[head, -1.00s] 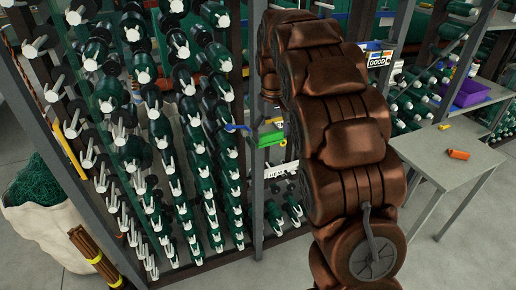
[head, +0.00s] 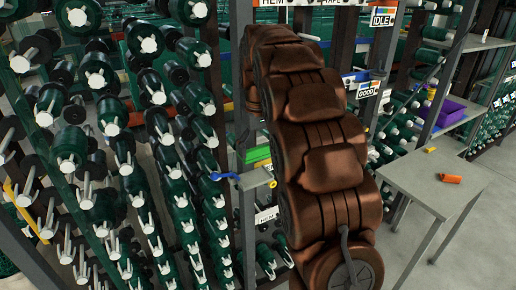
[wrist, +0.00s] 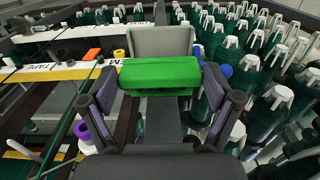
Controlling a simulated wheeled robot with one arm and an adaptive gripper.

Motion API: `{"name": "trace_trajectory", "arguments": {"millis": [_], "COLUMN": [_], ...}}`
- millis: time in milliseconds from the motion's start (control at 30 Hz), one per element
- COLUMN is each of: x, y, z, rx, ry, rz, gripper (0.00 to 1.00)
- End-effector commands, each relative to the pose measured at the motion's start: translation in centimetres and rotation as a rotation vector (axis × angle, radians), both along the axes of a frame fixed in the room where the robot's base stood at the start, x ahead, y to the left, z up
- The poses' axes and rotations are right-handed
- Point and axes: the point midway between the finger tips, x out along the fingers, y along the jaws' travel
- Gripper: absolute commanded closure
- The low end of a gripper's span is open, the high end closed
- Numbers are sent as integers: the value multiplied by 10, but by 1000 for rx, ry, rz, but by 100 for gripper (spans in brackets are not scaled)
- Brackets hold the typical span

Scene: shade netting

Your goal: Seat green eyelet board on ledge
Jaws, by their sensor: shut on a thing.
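The green eyelet board (wrist: 160,74) is a bright green block across the middle of the wrist view. My gripper (wrist: 162,88) has one finger at each end of it and is shut on it. In the head view the board (head: 258,155) shows as a small green patch left of my brown arm, partly hidden by the arm. A grey ledge (head: 256,178) juts out just below it there. In the wrist view a grey plate (wrist: 160,42) stands just beyond the board. I cannot tell whether the board touches the ledge. The fingertips are hidden in the head view.
A rack of dark green rolls with white ends (head: 120,150) fills the left. A blue hook-like part (head: 225,177) is beside the ledge. A grey table (head: 430,180) with an orange cylinder (head: 450,179) stands at the right. A purple bin (head: 448,110) sits on a shelf behind.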

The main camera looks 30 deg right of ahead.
Motion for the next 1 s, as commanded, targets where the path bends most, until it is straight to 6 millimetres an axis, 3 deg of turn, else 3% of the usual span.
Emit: {"name": "trace_trajectory", "arguments": {"millis": [367,1000], "x": [0,0], "y": [1,1], "z": [-8,-55], "rx": [0,0], "ry": [0,1], "rz": [1,1], "gripper": [46,46]}}
